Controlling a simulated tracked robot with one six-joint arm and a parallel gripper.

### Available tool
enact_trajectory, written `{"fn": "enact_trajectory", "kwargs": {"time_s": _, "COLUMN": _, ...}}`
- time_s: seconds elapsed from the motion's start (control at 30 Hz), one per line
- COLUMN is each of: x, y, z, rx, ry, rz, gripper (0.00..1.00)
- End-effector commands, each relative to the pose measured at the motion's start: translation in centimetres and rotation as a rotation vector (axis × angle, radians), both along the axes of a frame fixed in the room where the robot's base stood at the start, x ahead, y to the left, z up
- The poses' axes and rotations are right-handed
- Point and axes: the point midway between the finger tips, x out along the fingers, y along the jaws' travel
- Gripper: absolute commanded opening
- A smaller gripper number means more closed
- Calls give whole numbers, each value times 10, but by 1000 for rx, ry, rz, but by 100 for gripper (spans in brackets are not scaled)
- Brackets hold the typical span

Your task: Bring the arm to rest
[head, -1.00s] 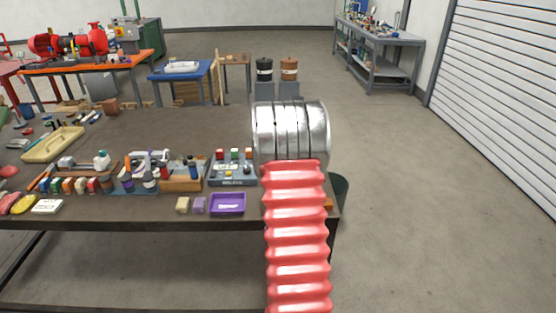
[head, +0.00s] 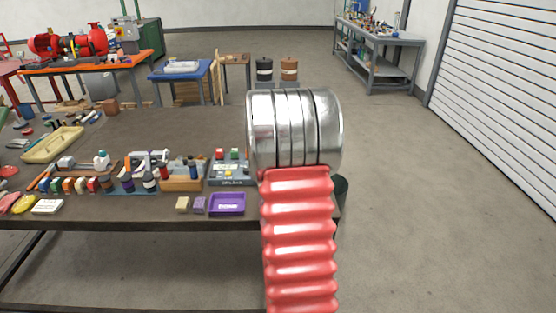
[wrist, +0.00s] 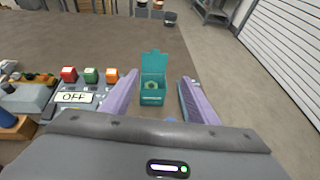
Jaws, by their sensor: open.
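My gripper (wrist: 157,88) shows in the wrist view with its two pale purple fingers spread wide apart. It is open, with nothing gripped. A small teal box (wrist: 152,96) with its lid raised stands on the dark table, seen between the fingers; I cannot tell how far below or beyond them it is. In the head view, my arm's silver joint and red ribbed sleeve rise over the table's right end. They hide my gripper and the teal box there.
A grey control box (head: 229,174) with coloured buttons stands left of my arm. A purple tray (head: 227,203) lies at the front edge of the dark table (head: 180,130). Several tools and bottles crowd its left part. The floor on the right (head: 420,200) is clear.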

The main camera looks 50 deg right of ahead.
Motion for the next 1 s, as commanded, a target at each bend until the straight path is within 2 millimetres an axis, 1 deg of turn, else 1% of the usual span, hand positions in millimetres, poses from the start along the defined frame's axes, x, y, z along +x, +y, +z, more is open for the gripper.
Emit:
{"fn": "enact_trajectory", "kwargs": {"time_s": 0.57, "x": 0, "y": 0, "z": 0, "rx": 0, "ry": 0, "rz": 0, "gripper": 54}}
{"fn": "enact_trajectory", "kwargs": {"time_s": 0.7, "x": -1, "y": -2, "z": 2, "rx": 6, "ry": -26, "rz": -18, "gripper": 54}}
{"fn": "enact_trajectory", "kwargs": {"time_s": 0.77, "x": -4, "y": -5, "z": 3, "rx": 17, "ry": -54, "rz": -46, "gripper": 54}}
{"fn": "enact_trajectory", "kwargs": {"time_s": 0.87, "x": -14, "y": -8, "z": 0, "rx": 55, "ry": -113, "rz": -118, "gripper": 54}}
{"fn": "enact_trajectory", "kwargs": {"time_s": 1.0, "x": -38, "y": -11, "z": -12, "rx": 132, "ry": -212, "rz": -262, "gripper": 54}}
